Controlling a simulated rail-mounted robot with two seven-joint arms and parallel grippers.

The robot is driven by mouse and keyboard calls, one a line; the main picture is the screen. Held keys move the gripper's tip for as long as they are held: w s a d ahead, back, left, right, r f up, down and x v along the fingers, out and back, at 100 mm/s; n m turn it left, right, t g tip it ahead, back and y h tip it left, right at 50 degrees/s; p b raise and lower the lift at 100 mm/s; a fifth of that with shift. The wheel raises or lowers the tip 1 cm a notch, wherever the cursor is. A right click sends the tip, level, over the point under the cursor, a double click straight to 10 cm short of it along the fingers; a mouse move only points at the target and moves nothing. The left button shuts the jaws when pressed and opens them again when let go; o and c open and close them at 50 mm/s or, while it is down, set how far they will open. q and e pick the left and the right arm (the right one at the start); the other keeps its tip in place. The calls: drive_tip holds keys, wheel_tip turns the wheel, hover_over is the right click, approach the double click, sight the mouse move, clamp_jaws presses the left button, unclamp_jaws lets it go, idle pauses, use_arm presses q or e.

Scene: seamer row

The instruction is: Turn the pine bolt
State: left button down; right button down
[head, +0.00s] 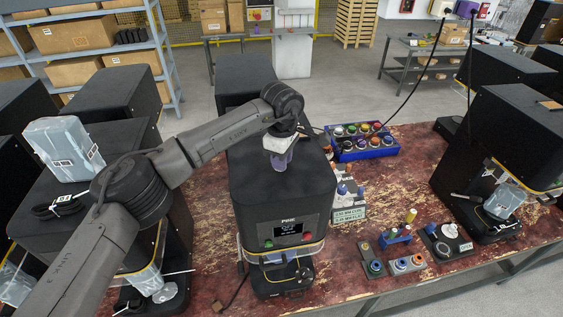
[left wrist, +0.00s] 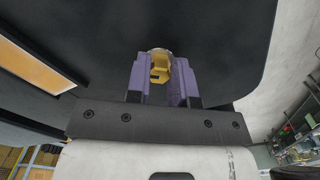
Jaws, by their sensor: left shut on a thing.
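The black seamer marked PINE (head: 283,196) stands in the middle of the red, worn bench, with a small screen and buttons on its front. My left gripper (head: 279,166) is at the top of this machine, its purple fingers pointing down. In the left wrist view my left gripper (left wrist: 160,62) is shut on a yellow bolt (left wrist: 160,68), with one finger on each side. The dark machine surface lies just beyond the fingertips. The bolt is hidden by the gripper in the head view, and its turn angle cannot be told. My right gripper is not in view.
A blue crate (head: 364,153) of coloured round pieces stands behind the machine to the right. Small fixtures with coloured knobs (head: 402,264) sit at the front right. Another black seamer (head: 500,150) stands at the right, and more at the left.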

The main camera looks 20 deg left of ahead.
use_arm(q)
drive_tip(key=n, duration=0.2)
drive_tip(key=shift+w+n+b, duration=0.1)
drive_tip(key=shift+n+b, duration=0.25)
drive_tip(key=shift+n, duration=0.05)
drive_tip(key=n+b, duration=0.1)
drive_tip(key=n, duration=0.3)
drive_tip(key=shift+n, duration=0.3)
drive_tip(key=n, duration=0.3)
drive_tip(key=shift+w+n, duration=0.1)
drive_tip(key=shift+n, duration=0.2)
drive_tip(key=n+b, duration=0.1)
drive_tip(key=n, duration=0.2)
drive_tip(key=shift+a+n, duration=0.15)
drive_tip(key=shift+n, duration=0.15)
drive_tip(key=n+b, duration=0.1)
drive_tip(key=n, duration=0.4)
drive_tip(key=shift+a, duration=0.1)
drive_tip(key=n+b, duration=0.1)
drive_tip(key=n, duration=0.5)
drive_tip(key=shift+a+n, duration=0.1)
drive_tip(key=shift+n, duration=0.5)
drive_tip(key=c, duration=1)
unclamp_jaws()
drive_tip(key=shift+b, duration=0.3)
